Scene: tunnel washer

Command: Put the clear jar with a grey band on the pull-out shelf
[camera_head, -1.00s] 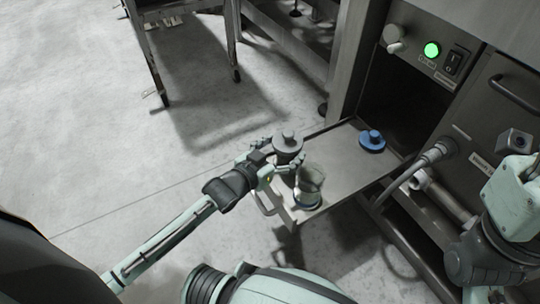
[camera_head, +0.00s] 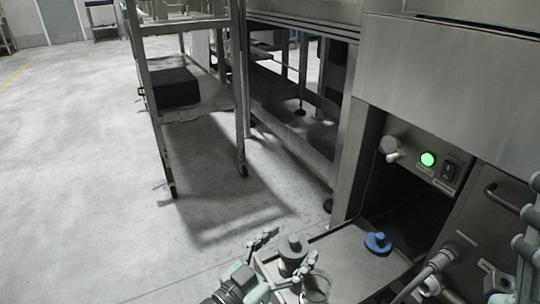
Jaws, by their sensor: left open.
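The clear jar (camera_head: 317,287) stands near the front edge of the pull-out shelf (camera_head: 343,265), cut by the bottom of the picture. Its band is hard to make out now. My left gripper (camera_head: 284,247) is open, its fingers spread just beside the jar. One finger is close to the jar's rim; I cannot tell whether they touch. A grey jar or lid with a knob (camera_head: 291,251) stands at the shelf's left side, seen between and behind the fingers. My right gripper is not clearly in view; only pale green parts of my right side show at the right edge.
A blue knobbed lid or jar (camera_head: 377,242) sits farther back on the shelf. The machine's panel with a green light (camera_head: 428,159) is above right, and a hose fitting (camera_head: 441,260) is at the shelf's right. A metal rack (camera_head: 160,110) stands on the left. The floor (camera_head: 90,190) is clear.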

